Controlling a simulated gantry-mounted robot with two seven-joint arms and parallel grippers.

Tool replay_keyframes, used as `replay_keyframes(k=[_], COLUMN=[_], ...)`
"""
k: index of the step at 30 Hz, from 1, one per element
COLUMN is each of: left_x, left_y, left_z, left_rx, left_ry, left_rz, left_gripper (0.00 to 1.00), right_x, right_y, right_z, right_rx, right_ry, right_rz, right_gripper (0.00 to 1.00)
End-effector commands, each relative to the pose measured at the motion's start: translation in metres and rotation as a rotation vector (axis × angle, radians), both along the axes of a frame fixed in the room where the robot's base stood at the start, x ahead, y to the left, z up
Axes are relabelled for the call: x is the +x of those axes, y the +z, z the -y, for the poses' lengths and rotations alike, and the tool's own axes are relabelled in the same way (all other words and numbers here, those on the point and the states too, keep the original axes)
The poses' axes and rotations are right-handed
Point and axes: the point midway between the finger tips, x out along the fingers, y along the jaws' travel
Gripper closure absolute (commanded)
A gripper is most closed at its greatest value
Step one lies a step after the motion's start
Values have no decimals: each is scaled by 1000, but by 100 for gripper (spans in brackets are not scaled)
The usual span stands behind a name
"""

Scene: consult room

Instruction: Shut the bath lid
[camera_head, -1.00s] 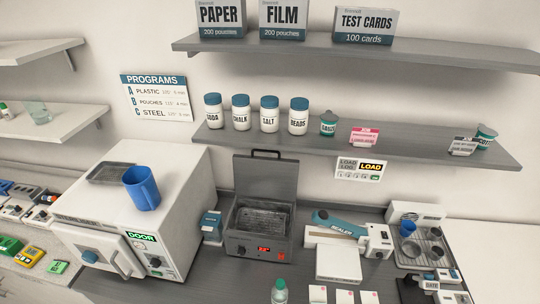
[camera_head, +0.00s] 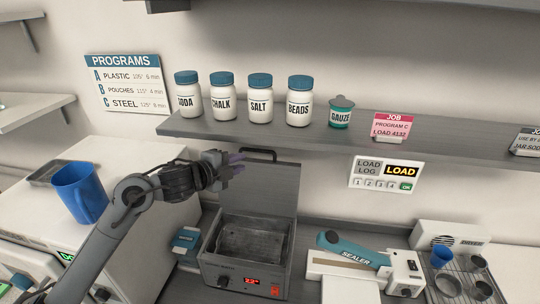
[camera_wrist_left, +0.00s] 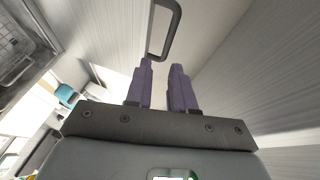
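The bath (camera_head: 246,250) is a grey metal box with a red lit display on its front. Its lid (camera_head: 270,188) stands raised at the back, and a dark loop handle (camera_head: 262,153) sits on the lid's top edge. My left gripper (camera_head: 240,163) is by the lid's upper left, close to the handle. In the left wrist view, its two purple fingers (camera_wrist_left: 161,66) are apart with nothing held between them. The handle (camera_wrist_left: 176,25) shows just beyond the fingertips. The lower left of the lid is clear of my arm. My right gripper is not in view.
A white machine with a blue mug (camera_head: 79,192) on top stands at left, under my left arm. A shelf (camera_head: 215,126) with several jars is above the lid. A sealer (camera_head: 352,262) and a rack (camera_head: 462,285) stand at right.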

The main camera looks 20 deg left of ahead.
Motion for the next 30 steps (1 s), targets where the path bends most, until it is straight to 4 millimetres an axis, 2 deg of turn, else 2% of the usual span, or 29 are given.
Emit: replay_keyframes(k=[3, 7, 21, 30], left_x=[5, 14, 78, 98], left_y=[7, 9, -11, -18], left_z=[-6, -4, 19, 26], left_rx=[18, 18, 17, 19], left_ry=[-13, -16, -15, -15], left_rz=[14, 16, 16, 16], left_gripper=[77, 77, 77, 77], right_x=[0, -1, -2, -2], right_y=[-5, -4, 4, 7], right_z=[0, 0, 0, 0], right_rx=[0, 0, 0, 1], right_ry=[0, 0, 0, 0], right_rz=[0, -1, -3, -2], right_gripper=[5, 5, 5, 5])
